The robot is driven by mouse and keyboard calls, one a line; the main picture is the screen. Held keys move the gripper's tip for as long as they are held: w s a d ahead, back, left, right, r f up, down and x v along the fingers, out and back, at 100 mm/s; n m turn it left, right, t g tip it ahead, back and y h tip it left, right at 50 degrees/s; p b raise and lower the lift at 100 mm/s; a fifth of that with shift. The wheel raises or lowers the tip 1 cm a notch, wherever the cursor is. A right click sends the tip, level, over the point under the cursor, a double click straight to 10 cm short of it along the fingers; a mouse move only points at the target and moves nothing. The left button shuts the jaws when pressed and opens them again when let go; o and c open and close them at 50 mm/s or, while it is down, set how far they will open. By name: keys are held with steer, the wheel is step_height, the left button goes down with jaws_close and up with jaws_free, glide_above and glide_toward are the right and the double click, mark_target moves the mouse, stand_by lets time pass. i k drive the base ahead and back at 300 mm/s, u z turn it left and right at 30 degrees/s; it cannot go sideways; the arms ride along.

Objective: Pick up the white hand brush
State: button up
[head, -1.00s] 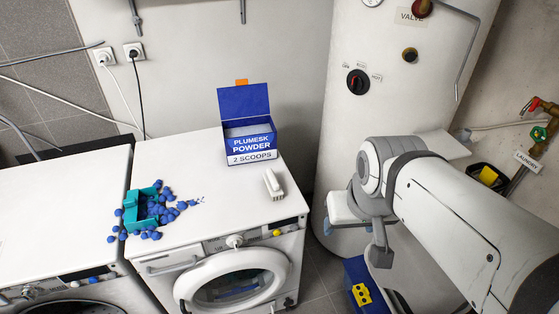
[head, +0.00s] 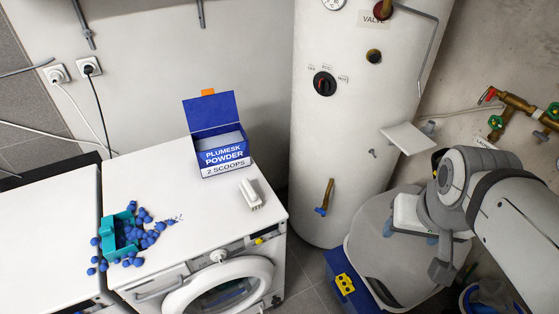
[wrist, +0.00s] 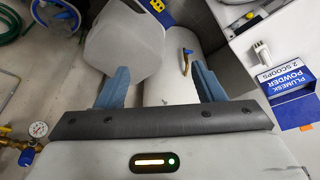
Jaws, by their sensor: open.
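The white hand brush (head: 250,194) lies on top of the washing machine (head: 190,240), near its right edge and in front of the blue powder box (head: 218,140). It also shows small in the wrist view (wrist: 262,52), at the upper right. My gripper (head: 410,233) is well to the right of the brush, beyond the machine, over a grey-white tub-like shape. In the wrist view the two blue fingers (wrist: 160,72) are wide apart with nothing between them.
A teal tray (head: 107,236) with several spilled blue balls is on the machine's left part. The white boiler (head: 345,120) stands behind, with a tap low on its front.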

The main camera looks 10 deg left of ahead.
mark_target(248, 191)
steer(key=z, duration=0.3)
steer(key=k, duration=0.45)
steer(key=u, duration=1.6)
steer(key=i, duration=1.1)
steer(key=z, duration=0.05)
